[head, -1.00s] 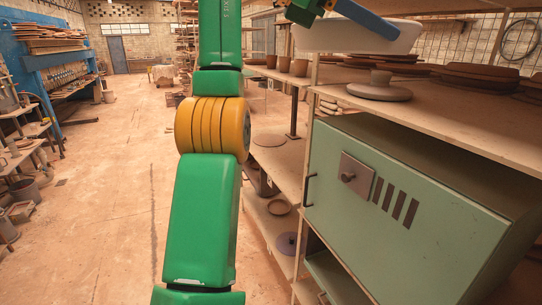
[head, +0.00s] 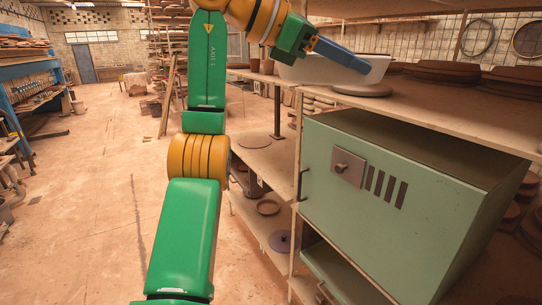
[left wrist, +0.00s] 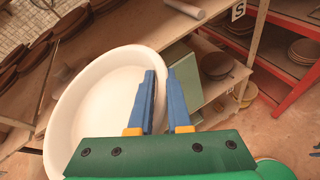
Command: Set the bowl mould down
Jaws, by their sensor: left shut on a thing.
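The white bowl mould (head: 300,72) is upright over the front part of the upper shelf (head: 470,105), and its wide open inside shows in the left wrist view (left wrist: 100,100). My left gripper (head: 357,60) is shut on its rim, with one blue finger inside the bowl and the other outside, as the left wrist view shows (left wrist: 165,78). A round grey-brown disc (head: 362,91) lies on the shelf just below the mould. The mould hides the disc's upper part, and I cannot tell whether they touch. My right gripper is not in view.
Stacked brown discs (head: 445,72) stand further back and right on the upper shelf. A green cabinet (head: 385,190) sits beneath it. Lower shelves hold a brown dish (head: 268,207). The shelf front right of the grey-brown disc is clear.

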